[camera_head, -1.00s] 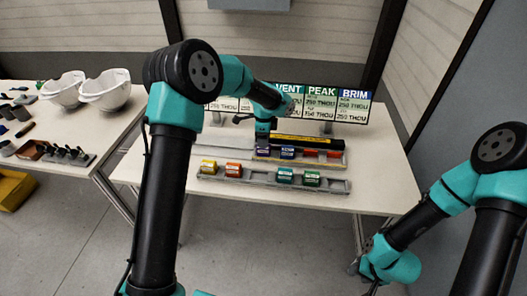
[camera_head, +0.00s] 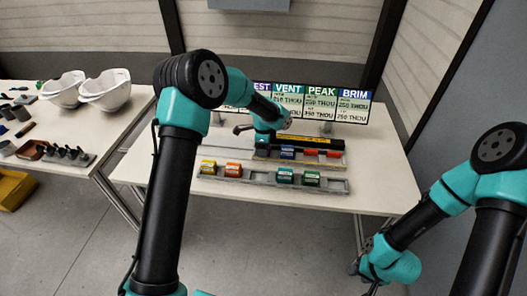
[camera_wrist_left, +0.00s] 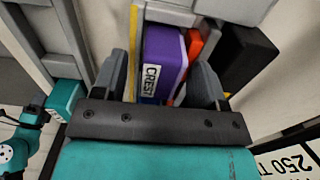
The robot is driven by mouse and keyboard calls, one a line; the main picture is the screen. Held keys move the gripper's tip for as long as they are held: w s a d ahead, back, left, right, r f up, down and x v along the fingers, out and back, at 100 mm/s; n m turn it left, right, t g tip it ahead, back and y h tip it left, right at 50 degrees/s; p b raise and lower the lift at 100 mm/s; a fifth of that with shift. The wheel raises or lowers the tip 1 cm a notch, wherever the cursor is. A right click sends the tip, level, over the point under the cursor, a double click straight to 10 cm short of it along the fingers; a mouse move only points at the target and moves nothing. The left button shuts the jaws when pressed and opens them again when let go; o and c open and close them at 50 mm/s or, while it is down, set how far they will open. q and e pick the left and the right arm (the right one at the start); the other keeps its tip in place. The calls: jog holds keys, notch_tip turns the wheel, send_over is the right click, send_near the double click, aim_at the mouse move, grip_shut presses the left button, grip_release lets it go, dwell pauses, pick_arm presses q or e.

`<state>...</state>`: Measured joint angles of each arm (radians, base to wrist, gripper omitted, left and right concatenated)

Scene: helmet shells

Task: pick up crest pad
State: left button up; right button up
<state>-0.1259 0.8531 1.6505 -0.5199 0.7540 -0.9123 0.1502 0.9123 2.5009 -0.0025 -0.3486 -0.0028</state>
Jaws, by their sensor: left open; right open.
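The crest pad (camera_wrist_left: 163,62) is a purple block with a white CREST label, seen in the left wrist view. It sits in a grey rack slot. My left gripper (camera_head: 263,145) is open and reaches down over the rack in the head view, where it hides the pad. In the left wrist view the gripper's two fingers (camera_wrist_left: 160,88) stand on either side of the pad. I cannot tell whether they touch it. My right gripper (camera_head: 372,280) is low at the right, apart from the table; its fingers are barely visible.
An orange-red block (camera_wrist_left: 194,48) is close beside the crest pad. A blue pad (camera_head: 287,153) is in the same row. The front grey tray (camera_head: 258,179) holds yellow, orange, teal and green pads. Signboards (camera_head: 320,103) stand behind. White helmet shells (camera_head: 105,90) are on the left table.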

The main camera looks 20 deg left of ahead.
pick_arm(q)
jog(key=c, duration=1)
jog(key=shift+r, duration=0.1)
notch_tip(320, 180, up, 10)
jog(key=shift+f, duration=0.1)
dwell(0.5)
